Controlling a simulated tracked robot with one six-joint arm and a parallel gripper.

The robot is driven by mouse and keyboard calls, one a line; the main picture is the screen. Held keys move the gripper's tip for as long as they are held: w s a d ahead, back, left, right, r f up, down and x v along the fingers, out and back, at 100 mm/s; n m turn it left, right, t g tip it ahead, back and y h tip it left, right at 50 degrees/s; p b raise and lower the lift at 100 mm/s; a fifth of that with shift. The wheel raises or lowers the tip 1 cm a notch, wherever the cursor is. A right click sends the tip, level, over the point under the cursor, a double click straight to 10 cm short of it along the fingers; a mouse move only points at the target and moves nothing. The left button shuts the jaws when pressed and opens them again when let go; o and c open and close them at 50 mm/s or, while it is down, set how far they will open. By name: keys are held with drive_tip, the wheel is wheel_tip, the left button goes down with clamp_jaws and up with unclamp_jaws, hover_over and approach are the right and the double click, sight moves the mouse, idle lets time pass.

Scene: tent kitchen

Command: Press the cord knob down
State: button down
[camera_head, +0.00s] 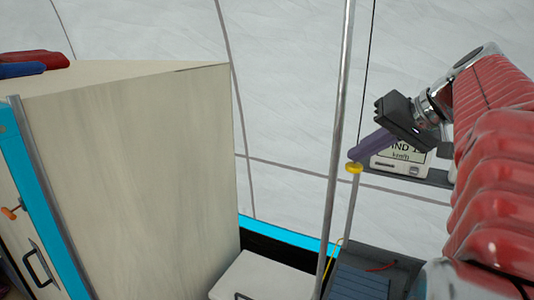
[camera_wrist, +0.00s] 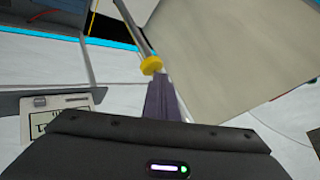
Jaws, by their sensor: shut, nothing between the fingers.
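A small yellow knob (camera_head: 354,168) sits at the top of a thin grey rod, beside the tall metal pole. It also shows in the wrist view (camera_wrist: 151,65). My gripper (camera_head: 354,156), with purple fingers, is shut and empty. It points down and left, with its tips at the top of the knob. In the wrist view the fingers (camera_wrist: 160,88) end right at the knob. I cannot tell whether they touch it. A thin dark cord (camera_head: 369,60) runs down from above and passes out of sight behind my gripper.
A tall metal pole (camera_head: 338,130) stands just left of the knob. A white instrument (camera_head: 402,160) on a dark shelf (camera_head: 436,178) is behind my gripper. A large pale cabinet (camera_head: 150,150) fills the left. A white box (camera_head: 262,280) stands low in the middle.

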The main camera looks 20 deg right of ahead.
sight(359, 167)
idle(0.5)
drive_tip(key=shift+r, duration=0.45)
wheel_tip(359, 167, up, 6)
drive_tip(key=shift+f, duration=0.1)
idle(0.8)
idle(0.4)
